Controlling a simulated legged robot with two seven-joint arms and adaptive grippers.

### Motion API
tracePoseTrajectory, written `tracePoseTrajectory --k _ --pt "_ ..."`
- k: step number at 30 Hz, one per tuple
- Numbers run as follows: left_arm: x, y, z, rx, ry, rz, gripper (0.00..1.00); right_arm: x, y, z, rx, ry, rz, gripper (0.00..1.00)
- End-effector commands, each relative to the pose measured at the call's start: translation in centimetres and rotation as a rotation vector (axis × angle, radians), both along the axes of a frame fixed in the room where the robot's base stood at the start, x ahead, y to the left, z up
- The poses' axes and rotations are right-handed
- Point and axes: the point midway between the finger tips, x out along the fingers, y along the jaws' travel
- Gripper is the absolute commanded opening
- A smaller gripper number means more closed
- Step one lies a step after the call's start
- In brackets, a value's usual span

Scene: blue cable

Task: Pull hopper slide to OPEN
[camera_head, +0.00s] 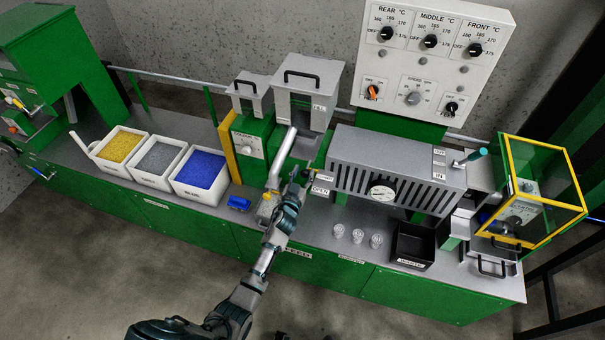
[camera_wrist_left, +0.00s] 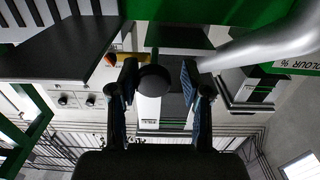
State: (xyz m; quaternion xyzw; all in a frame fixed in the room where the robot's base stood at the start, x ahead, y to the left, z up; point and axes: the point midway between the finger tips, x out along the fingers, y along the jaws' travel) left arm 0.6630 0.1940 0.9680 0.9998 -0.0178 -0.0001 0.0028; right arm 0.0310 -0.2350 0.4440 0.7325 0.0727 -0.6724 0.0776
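My left gripper (camera_head: 299,177) reaches up to the front of the machine, just below the hopper (camera_head: 307,95) and left of the grey slotted barrel cover. In the left wrist view its two fingers (camera_wrist_left: 159,78) stand apart on either side of a round black knob (camera_wrist_left: 153,80), likely the slide's knob. A gap shows between the knob and the right finger; the left finger is close to it, and I cannot tell whether it touches. The gripper hides the knob in the head view. An OPEN label (camera_head: 320,190) is just right of the gripper. My right gripper is not in view.
A silver tube (camera_head: 283,157) slants down close left of the gripper. The slotted barrel cover (camera_head: 395,172) is to the right. Clear cups (camera_head: 357,237) and a black bin (camera_head: 412,245) stand on the bench. White bins of yellow, grey and blue pellets (camera_head: 201,172) are left.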

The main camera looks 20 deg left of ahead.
Motion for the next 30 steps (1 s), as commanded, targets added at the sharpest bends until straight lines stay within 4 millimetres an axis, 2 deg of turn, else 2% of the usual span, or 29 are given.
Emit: tracePoseTrajectory --k 1,4,5,11,18,21,30 --pt "0.0 0.0 0.1 0.001 0.0 0.002 0.26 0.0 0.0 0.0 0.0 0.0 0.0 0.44" --pt "0.0 0.0 0.1 0.001 0.0 0.003 0.01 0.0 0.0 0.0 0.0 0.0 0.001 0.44" --pt "0.0 0.0 0.1 0.001 0.0 0.002 0.0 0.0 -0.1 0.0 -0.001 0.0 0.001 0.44" --pt "-0.5 0.0 0.2 -0.004 -0.002 -0.002 0.0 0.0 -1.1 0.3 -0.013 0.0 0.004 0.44" --pt "-5.1 0.2 0.3 -0.008 0.0 -0.002 0.0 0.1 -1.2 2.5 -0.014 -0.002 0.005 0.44" --pt "-6.2 0.3 0.3 -0.005 -0.001 0.0 0.0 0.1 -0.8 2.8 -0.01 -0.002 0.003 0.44" --pt "-6.5 0.3 0.1 -0.002 -0.003 0.0 0.0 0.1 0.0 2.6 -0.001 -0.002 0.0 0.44"
